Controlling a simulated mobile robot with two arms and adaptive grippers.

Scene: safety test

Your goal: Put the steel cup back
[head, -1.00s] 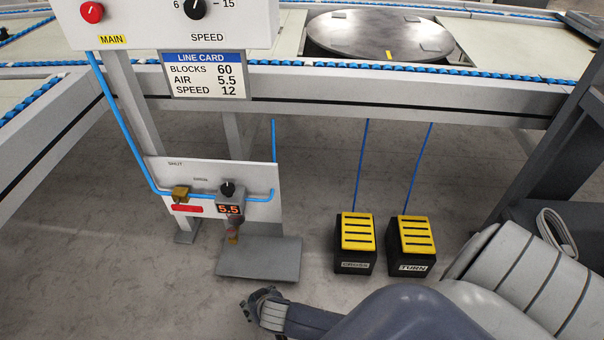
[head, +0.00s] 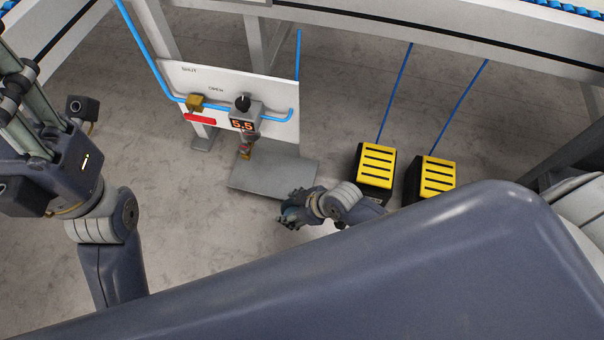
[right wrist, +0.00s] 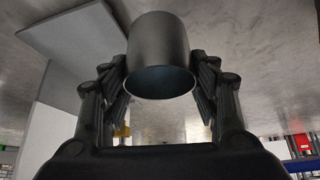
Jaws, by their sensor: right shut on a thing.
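The steel cup (right wrist: 158,45) is a plain grey cylinder in the right wrist view. It sits between the two black fingers of my right gripper (right wrist: 162,80), which is shut on it. A dark round end of the cup faces the camera. In the head view my right gripper (head: 290,212) is low over the floor, by the front right corner of the grey plate (head: 262,182); the cup is hard to make out there. My left gripper (head: 18,85) is at the left edge, partly cut off, and its opening is unclear.
Above the plate, a white panel (head: 275,135) carries a blue air line, a yellow valve (head: 195,102), and a regulator reading 5.5 (head: 243,124) with a small bowl (head: 245,148) below. Two yellow-topped pedals (head: 376,163) (head: 437,175) stand right of my right gripper. Floor left of the plate is clear.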

